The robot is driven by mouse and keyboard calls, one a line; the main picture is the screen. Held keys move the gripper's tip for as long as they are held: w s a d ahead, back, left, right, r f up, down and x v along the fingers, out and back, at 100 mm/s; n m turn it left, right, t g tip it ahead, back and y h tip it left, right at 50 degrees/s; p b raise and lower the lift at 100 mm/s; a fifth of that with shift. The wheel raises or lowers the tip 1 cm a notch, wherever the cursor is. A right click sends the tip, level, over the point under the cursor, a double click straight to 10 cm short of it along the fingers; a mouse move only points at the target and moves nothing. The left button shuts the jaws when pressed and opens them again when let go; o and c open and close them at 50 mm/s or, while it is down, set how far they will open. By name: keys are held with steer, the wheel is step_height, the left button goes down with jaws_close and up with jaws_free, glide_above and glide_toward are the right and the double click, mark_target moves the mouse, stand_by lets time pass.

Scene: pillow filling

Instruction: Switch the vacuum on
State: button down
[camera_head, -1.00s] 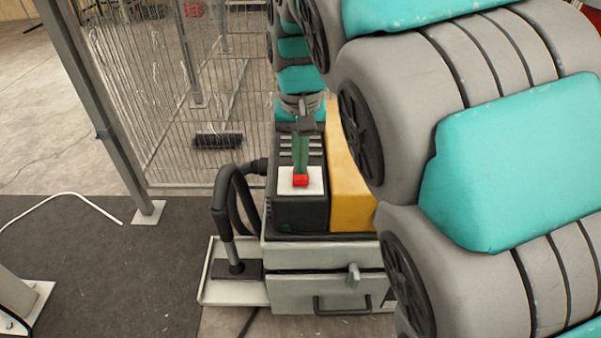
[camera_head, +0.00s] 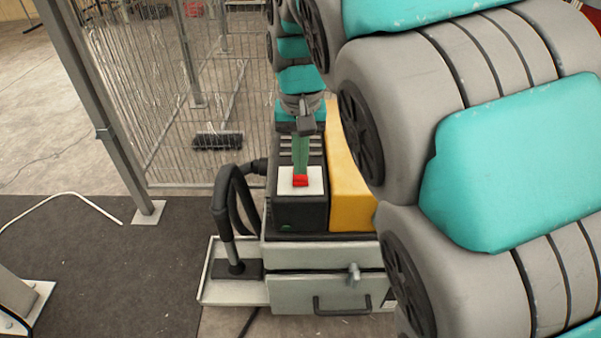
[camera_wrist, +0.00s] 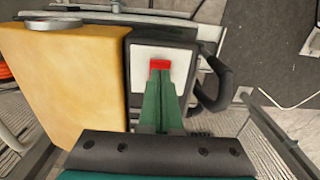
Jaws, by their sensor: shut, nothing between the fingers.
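The vacuum is a black box (camera_head: 300,213) with a yellow part (camera_head: 348,180) beside it, standing on a grey cabinet. A red switch (camera_head: 300,183) sits on a white plate (camera_head: 314,187) on its top; the switch also shows in the wrist view (camera_wrist: 159,63). My gripper (camera_head: 300,173) points down at the plate with its green fingers shut and nothing between them. In the wrist view the fingertips (camera_wrist: 160,74) are right at the red switch and seem to touch it. The fingers hide part of the switch, so its setting is unclear.
A black hose (camera_head: 224,190) runs from the vacuum to a nozzle on a light tray (camera_head: 225,291) at left. The grey cabinet (camera_head: 300,291) has a handle and a knob. A wire mesh fence (camera_head: 165,110) stands behind. Open floor lies at left.

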mark_target(300, 179)
steer(key=shift+f+b, duration=0.35)
steer(key=shift+f, duration=0.6)
stand_by(0.5)
steer(key=shift+r, duration=0.15)
steer(key=shift+r+p, duration=1.7)
steer(key=shift+r, duration=1.7)
steer(key=s+d+f, duration=0.3)
steer(key=s+d, duration=0.1)
steer(key=s, duration=0.4)
steer(key=s+d+f+g, duration=0.1)
steer(key=s+d+f, duration=0.3)
steer(key=s, duration=0.4)
steer(key=s+d+f+p, duration=0.1)
steer(key=s+d+f, duration=0.3)
steer(key=s, duration=0.5)
steer(key=shift+d+f+g, duration=0.25)
steer(key=shift+d+g, duration=0.15)
steer(key=c, duration=1.6)
jaws_free()
